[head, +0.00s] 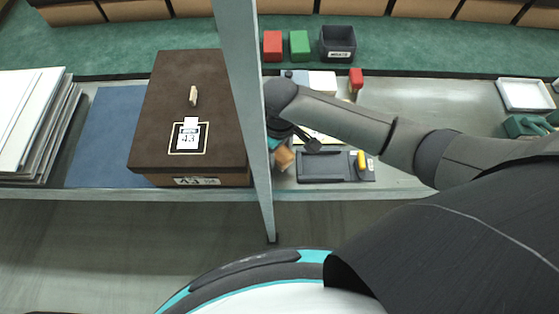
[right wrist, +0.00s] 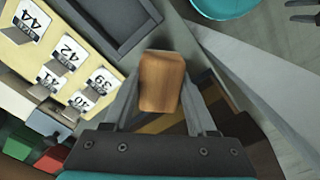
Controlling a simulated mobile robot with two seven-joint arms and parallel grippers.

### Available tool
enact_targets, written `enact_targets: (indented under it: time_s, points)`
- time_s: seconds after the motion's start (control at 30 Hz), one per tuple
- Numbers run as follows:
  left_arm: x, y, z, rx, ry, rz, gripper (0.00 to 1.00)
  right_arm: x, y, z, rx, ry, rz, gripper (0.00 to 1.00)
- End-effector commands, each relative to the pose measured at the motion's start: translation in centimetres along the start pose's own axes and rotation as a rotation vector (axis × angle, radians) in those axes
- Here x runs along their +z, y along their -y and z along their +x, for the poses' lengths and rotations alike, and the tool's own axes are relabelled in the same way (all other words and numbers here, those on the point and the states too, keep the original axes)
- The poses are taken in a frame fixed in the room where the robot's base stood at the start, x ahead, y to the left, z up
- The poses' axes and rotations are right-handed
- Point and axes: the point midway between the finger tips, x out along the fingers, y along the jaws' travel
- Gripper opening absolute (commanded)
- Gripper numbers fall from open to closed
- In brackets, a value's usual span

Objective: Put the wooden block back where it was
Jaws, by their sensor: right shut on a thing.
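The wooden block (right wrist: 160,82) is small and orange-brown. In the right wrist view it sits between the two fingers of my right gripper (right wrist: 160,105), which is shut on it. In the head view the block (head: 284,157) shows just right of the grey post, at the left end of the dark tray (head: 320,167). My right arm hides much of the gripper there. I cannot tell whether the block touches the surface below. A dark pronged shape at the top right of the right wrist view looks like my left gripper (right wrist: 300,14); its opening is unclear.
A grey upright post (head: 246,90) stands close left of the block. A brown box (head: 150,110) marked 43 is beyond it. The tray holds a yellow-handled item (head: 361,160). A cream board with number cards (right wrist: 62,60) lies near the tray. Red (head: 272,46) and green (head: 299,45) bins stand behind.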

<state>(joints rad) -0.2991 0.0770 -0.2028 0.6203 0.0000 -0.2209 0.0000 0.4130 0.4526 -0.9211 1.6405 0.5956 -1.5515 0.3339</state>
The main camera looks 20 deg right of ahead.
Motion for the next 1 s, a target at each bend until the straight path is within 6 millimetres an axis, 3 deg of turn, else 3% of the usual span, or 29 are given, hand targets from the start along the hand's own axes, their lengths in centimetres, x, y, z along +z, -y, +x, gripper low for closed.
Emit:
enact_targets:
  time_s: [0.3,0.77,0.8,1.0]
  points:
    - [-0.1,0.3,1.4,-0.005,-0.004,-0.003,0.50,0.1,0.0,4.2,-0.001,0.002,0.001,0.13]
    - [0.1,0.3,1.5,-0.005,-0.003,-0.003,0.50,0.0,0.0,4.8,0.000,0.001,0.000,0.13]
    - [0.1,0.3,1.5,-0.005,-0.002,-0.003,0.50,0.0,0.0,4.8,0.000,0.001,0.000,0.62]
    - [0.1,0.3,1.5,-0.005,0.000,-0.002,0.50,0.1,0.0,4.8,0.000,0.001,0.000,0.84]
